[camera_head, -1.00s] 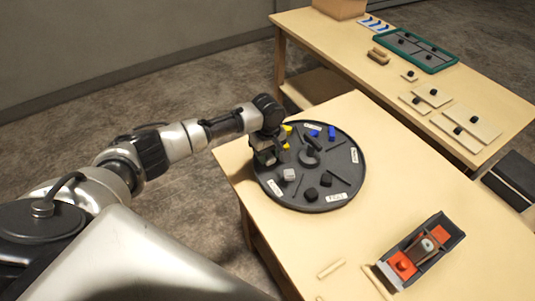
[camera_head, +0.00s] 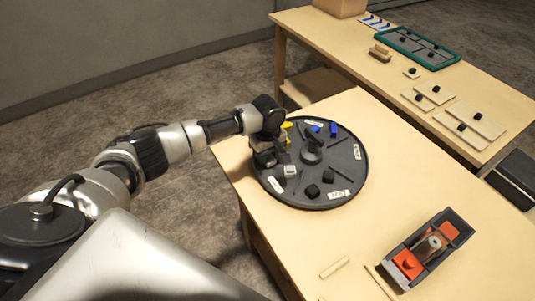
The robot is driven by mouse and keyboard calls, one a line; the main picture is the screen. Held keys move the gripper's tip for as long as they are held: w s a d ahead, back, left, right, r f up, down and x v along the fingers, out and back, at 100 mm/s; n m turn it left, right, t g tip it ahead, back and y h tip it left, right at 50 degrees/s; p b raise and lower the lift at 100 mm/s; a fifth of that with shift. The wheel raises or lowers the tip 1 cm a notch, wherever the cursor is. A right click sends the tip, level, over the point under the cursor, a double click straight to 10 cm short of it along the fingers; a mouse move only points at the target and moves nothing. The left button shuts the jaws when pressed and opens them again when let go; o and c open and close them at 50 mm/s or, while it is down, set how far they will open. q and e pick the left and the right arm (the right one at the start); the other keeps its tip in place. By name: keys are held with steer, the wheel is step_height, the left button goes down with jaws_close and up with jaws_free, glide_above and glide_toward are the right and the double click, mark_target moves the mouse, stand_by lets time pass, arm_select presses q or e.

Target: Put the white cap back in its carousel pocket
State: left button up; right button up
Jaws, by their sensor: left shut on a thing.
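The round dark carousel (camera_head: 345,172) lies on the near table and carries small caps around a raised centre. A white cap (camera_head: 290,171) sits on its left part, just right of my left gripper. My left gripper (camera_head: 264,159) points down over the carousel's left edge, low against it. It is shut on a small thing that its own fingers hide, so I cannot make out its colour. I cannot tell whether that thing touches the carousel. My right gripper does not show.
Yellow (camera_head: 287,127), blue (camera_head: 333,130) and black (camera_head: 312,190) caps sit on the carousel. A console with red parts (camera_head: 408,264) and a pale stick (camera_head: 335,268) lie nearer. The back table holds a green-edged tray (camera_head: 398,46) and several plates. The tabletop right of the carousel is clear.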

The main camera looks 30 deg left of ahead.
arm_select(q)
steer(key=shift+f, duration=0.35)
steer(key=o, duration=1)
steer(key=shift+c, duration=0.2)
step_height(320, 180, up, 10)
steer(key=shift+f+b, duration=0.25)
steer(key=shift+b, duration=0.3)
steer(key=shift+r, duration=0.65)
steer(key=shift+s, duration=0.1)
